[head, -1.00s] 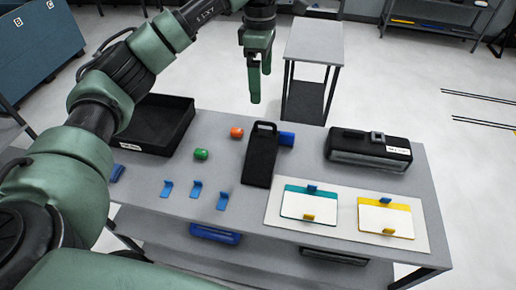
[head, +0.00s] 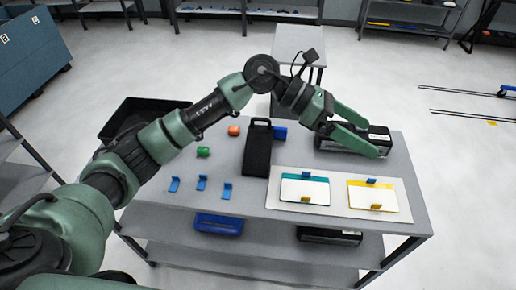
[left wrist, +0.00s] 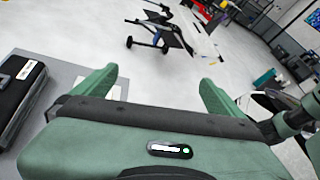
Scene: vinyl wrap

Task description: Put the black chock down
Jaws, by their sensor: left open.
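A black wedge-like piece with a handle slot (head: 257,150), which looks like the chock, lies at the middle of the grey table. My left gripper (head: 371,138) is open, its fingers spread apart, over the black case at the table's right side. It is to the right of the black piece and apart from it. In the left wrist view the open fingers (left wrist: 158,76) have nothing between them, and the floor shows beyond. The black piece does not show there. My right gripper is not in view.
The black case (head: 331,145) is partly hidden by my gripper; it also shows in the left wrist view (left wrist: 16,92). A white board (head: 336,209) with two cards lies in front. Green (head: 203,152) and orange (head: 234,130) pieces and blue clips (head: 201,183) lie left. A black tray (head: 128,119) is behind my arm.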

